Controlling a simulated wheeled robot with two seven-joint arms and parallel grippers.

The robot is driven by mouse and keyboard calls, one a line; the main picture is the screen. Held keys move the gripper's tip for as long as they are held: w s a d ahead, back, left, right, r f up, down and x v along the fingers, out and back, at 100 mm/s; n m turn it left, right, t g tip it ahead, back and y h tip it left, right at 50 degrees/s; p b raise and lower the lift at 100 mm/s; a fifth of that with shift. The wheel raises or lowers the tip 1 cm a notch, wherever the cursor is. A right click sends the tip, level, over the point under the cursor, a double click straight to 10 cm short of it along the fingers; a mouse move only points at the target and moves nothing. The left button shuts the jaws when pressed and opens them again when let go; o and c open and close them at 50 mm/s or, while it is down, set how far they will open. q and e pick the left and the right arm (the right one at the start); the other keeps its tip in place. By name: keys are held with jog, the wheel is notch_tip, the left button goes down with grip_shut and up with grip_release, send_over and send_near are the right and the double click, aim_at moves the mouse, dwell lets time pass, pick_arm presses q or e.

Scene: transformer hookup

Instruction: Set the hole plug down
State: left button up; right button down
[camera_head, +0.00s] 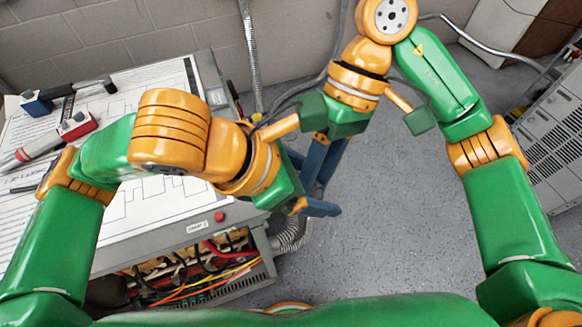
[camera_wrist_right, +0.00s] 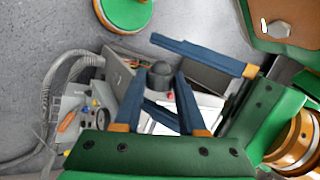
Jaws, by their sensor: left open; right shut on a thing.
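The hole plug (camera_wrist_right: 160,76) is a dark grey, round piece with a domed end, seen in the right wrist view. My right gripper (camera_wrist_right: 159,92) is shut on it, one blue finger on each side. In the head view my right gripper (camera_head: 322,172) hangs right of the bench, above the floor, and the plug cannot be made out there. My left gripper (camera_head: 312,187) is open, close to the right one. In the right wrist view its blue fingers (camera_wrist_right: 205,55) come in from the right, near the plug. I cannot tell whether they touch it.
A grey bench (camera_head: 150,235) with drawing sheets stands at left. Red (camera_head: 77,126) and blue (camera_head: 36,103) blocks with dark handles lie on it. Its open front shows coloured wires (camera_head: 190,270). A louvred cabinet (camera_head: 560,140) stands at right. The grey floor (camera_head: 390,220) between is clear.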

pick_arm(q)
jog(key=v, duration=1.1)
jog(key=shift+a+r, duration=0.25)
jog(key=shift+a, duration=0.1)
pick_arm(e)
jog(key=shift+d+r+m, duration=0.2)
jog(key=shift+r+m, duration=0.05)
jog(key=shift+m, duration=0.05)
pick_arm(q)
jog(key=shift+c, duration=0.5)
jog(key=w+d+f+n+t+h, duration=0.1)
jog(key=w+d+f, duration=0.1)
jog(key=d+f, duration=0.4)
jog(key=d, duration=0.2)
jog(key=shift+d+f, duration=0.35)
jog(key=shift+f, duration=0.05)
jog(key=shift+w, duration=0.15)
grip_shut()
pick_arm(e)
jog(key=d+r+m+t+y, duration=0.1)
jog(key=d+r+m, duration=0.1)
jog(key=d, duration=0.1)
jog(key=shift+r+m, duration=0.4)
jog(key=shift+c, duration=2)
grip_release()
jog(key=shift+a, duration=0.1)
